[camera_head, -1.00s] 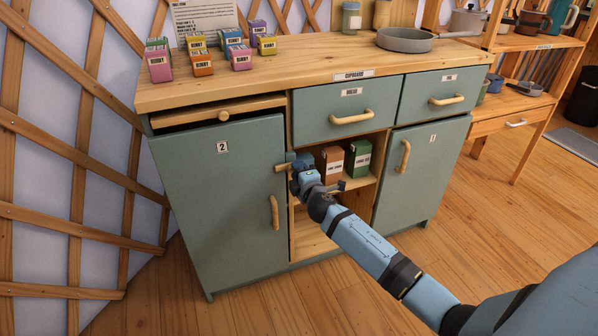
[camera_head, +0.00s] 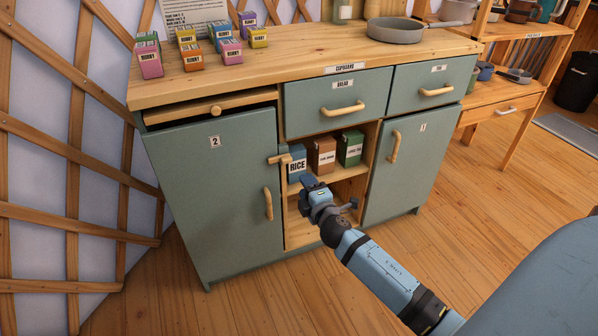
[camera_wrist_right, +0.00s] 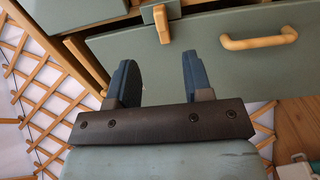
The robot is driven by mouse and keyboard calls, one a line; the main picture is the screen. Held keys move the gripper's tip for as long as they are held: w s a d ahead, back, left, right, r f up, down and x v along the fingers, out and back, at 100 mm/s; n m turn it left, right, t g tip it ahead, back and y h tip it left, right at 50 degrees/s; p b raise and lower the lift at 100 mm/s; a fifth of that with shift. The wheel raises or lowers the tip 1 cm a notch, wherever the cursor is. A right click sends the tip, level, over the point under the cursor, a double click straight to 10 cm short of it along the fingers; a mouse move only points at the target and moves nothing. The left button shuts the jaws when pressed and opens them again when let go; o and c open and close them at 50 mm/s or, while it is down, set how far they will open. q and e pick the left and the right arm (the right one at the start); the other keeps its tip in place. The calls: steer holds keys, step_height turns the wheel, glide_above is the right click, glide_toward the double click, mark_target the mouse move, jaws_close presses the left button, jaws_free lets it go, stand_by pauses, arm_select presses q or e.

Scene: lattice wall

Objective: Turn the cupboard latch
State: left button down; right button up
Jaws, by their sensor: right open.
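The cupboard latch (camera_head: 279,159) is a small wooden bar at the upper right edge of the left door (camera_head: 213,195), marked 2. It lies roughly level across the door's edge, in front of the open shelf bay. My right gripper (camera_head: 311,188) is below and right of the latch, apart from it, in front of the bay. In the right wrist view my gripper (camera_wrist_right: 159,62) is open with nothing between its fingers, and the latch (camera_wrist_right: 161,22) shows beyond them. The left door is shut. My left gripper is not in view.
Door 2's handle (camera_head: 268,204) is just left of my right gripper. A blue rice box (camera_head: 296,163) and two other boxes stand on the open shelf. A pan (camera_head: 396,31) and several small boxes are on the countertop. The floor in front is clear.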

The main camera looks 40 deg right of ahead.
steer(key=shift+v, duration=1.25)
